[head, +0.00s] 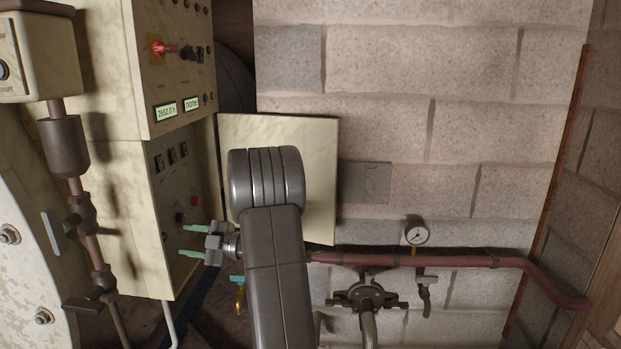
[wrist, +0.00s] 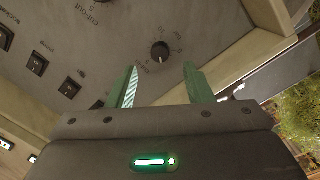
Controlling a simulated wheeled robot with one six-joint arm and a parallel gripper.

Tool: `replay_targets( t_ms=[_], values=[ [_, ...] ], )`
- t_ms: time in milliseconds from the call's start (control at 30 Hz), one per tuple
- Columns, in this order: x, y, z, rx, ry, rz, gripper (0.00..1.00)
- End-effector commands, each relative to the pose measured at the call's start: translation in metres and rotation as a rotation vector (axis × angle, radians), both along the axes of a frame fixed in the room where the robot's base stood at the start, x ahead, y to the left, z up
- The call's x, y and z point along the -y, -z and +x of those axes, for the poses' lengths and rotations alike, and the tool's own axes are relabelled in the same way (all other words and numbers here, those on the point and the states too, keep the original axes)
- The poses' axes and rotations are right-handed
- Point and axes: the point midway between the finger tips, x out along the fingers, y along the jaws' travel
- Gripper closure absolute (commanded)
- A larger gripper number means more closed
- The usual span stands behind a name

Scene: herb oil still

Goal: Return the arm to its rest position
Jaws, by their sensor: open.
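My gripper (head: 188,240) has green fingers pointing left, close to the lower cream control panel (head: 168,202). In the wrist view my gripper (wrist: 160,85) shows two green fingers standing apart with nothing between them. A black rotary knob (wrist: 160,52) on the panel lies just beyond the gap between the fingers. I cannot tell whether either finger touches the panel. My arm is bent, with a thick grey link in the middle of the head view.
An open cream cabinet door (head: 318,180) stands behind my arm. A red pipe (head: 470,261) with a gauge (head: 417,235) and a valve (head: 367,297) runs along the block wall at right. A brown pipe (head: 90,235) stands at left. The wall area at upper right is clear.

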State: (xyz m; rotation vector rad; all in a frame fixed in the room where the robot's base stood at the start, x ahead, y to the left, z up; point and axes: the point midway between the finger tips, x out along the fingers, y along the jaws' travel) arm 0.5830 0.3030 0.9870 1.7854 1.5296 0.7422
Motion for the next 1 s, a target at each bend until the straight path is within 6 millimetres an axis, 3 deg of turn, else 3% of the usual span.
replay_targets(
  t_ms=[100, 300, 1000],
  values=[
    [0.023, 0.0, -0.003, -0.001, 0.004, 0.0, 0.54],
    [0.045, 0.0, -0.007, -0.002, 0.002, 0.001, 0.54],
    [0.06, -0.008, -0.003, -0.002, 0.026, 0.009, 0.54]
  ],
)
